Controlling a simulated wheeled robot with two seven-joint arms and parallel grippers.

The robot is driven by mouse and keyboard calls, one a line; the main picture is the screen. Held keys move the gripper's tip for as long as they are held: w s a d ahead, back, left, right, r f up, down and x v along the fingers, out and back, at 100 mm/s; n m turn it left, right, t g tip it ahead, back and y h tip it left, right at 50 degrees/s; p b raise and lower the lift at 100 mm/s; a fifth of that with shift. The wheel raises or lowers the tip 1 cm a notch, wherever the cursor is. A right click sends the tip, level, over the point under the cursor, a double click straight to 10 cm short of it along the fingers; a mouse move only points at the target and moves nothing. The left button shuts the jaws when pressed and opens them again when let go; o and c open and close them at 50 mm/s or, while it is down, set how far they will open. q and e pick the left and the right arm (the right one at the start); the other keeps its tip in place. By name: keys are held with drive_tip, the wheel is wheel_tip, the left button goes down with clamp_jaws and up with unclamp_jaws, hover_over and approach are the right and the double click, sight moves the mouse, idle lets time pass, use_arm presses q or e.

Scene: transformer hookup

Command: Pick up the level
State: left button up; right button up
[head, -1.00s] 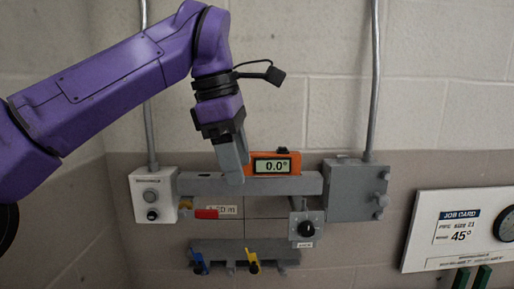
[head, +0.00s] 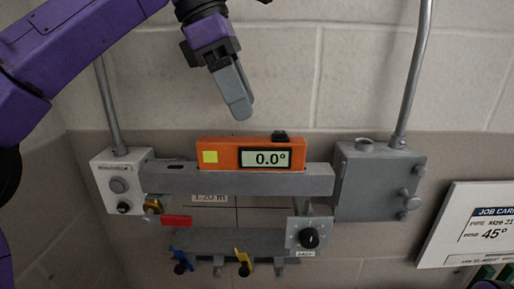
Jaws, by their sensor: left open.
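The level is an orange box (head: 228,153) with a display reading 0.0°, a yellow square at its left and a small black knob on top. It sits upright on a grey horizontal bar (head: 240,181). My left gripper (head: 240,112) is above the level, pointing down, apart from it and empty. Its fingers overlap in this view, so the gap between them hardly shows. My right gripper is not in view.
A white control box (head: 119,183) is left of the bar and a grey junction box (head: 378,183) right of it, each with a conduit rising. A dial box (head: 309,238), a blue lever and a yellow lever (head: 243,262) are below. A job card (head: 480,228) is at right.

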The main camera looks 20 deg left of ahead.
sight(250, 139)
use_arm(q)
drive_tip(key=f, duration=0.1)
drive_tip(key=s+f, duration=0.1)
drive_tip(key=f, duration=0.1)
drive_tip(key=shift+s+d+f, duration=0.1)
drive_tip(key=shift+s+d, duration=0.1)
drive_tip(key=shift+d, duration=0.2)
drive_tip(key=f, duration=0.1)
drive_tip(key=w+f, duration=0.1)
drive_tip(key=f, duration=0.1)
drive_tip(key=d+f, duration=0.1)
drive_tip(key=shift+w+f, duration=0.15)
drive_tip(key=shift+w, duration=0.1)
drive_tip(key=shift+s, duration=0.3)
drive_tip(key=shift+c, duration=0.6)
clamp_jaws()
